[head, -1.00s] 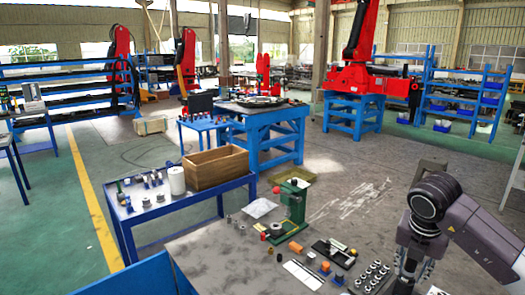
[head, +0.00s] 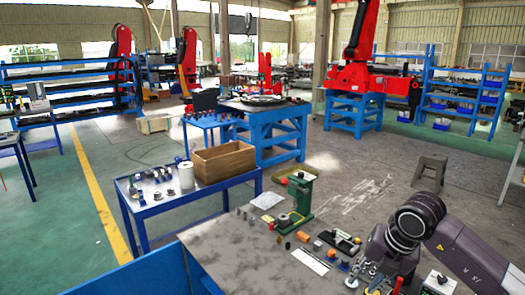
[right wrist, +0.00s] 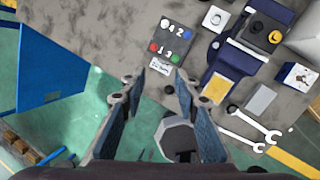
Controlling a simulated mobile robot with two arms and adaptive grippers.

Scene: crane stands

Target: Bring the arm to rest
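My right arm comes in from the right edge in the head view. Its gripper (head: 384,281) hangs low over the near right corner of the grey worktable (head: 225,250). In the right wrist view the two fingers of the right gripper (right wrist: 160,84) stand well apart with nothing between them. Below the fingertips are the worktable's edge and green floor. The gripper partly covers small metal parts in the head view. My left gripper is not in view.
The worktable holds a green press (head: 302,195), an orange block (head: 303,237) and a black fixture (head: 338,241). The right wrist view shows a button panel (right wrist: 170,42), a blue device (right wrist: 229,62) and wrenches (right wrist: 245,140). A stool (head: 430,166) stands beyond the arm.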

